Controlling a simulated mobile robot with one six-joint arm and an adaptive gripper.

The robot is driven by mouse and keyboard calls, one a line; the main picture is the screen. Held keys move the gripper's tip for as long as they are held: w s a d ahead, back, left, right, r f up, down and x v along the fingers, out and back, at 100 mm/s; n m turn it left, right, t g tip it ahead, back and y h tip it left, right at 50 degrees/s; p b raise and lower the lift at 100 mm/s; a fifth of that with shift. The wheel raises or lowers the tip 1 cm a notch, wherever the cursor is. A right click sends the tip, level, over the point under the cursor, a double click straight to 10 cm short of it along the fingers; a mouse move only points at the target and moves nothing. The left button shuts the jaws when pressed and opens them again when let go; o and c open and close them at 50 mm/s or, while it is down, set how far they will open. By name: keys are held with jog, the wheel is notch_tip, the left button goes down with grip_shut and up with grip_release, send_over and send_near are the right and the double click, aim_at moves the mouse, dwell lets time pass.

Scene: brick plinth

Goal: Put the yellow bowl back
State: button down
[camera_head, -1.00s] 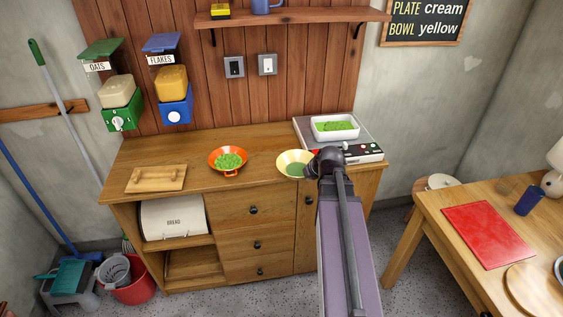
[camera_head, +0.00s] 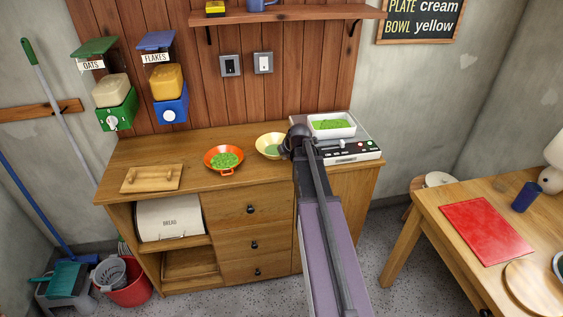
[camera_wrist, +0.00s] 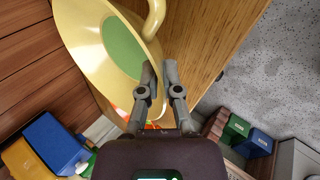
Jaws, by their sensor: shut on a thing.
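The yellow bowl (camera_head: 268,142) is over the wooden counter, right of the orange bowl. It is pale yellow with a smooth green patch inside, and the wrist view shows it large at the upper left (camera_wrist: 85,40), with a yellow handle-like loop on its rim. My gripper (camera_wrist: 159,72) is shut on the rim side of the yellow bowl. In the head view my arm hides the gripper's fingers and the bowl's right edge. I cannot tell whether the bowl touches the counter.
The orange bowl (camera_head: 232,171) with green bits stands close on the left. A white tray (camera_head: 344,133) of green stuff sits on a scale (camera_head: 352,154) at right. A wooden board (camera_head: 131,186) lies at far left. The counter (camera_head: 190,158) is bare between board and orange bowl.

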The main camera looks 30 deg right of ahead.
jog(key=shift+w, duration=0.2)
jog(key=shift+w, duration=0.3)
jog(key=shift+w+f+b, duration=0.25)
jog(key=shift+f+b, duration=1.6)
jog(key=shift+f, duration=0.1)
jog(key=c, duration=0.8)
grip_release()
jog(key=shift+r, duration=0.2)
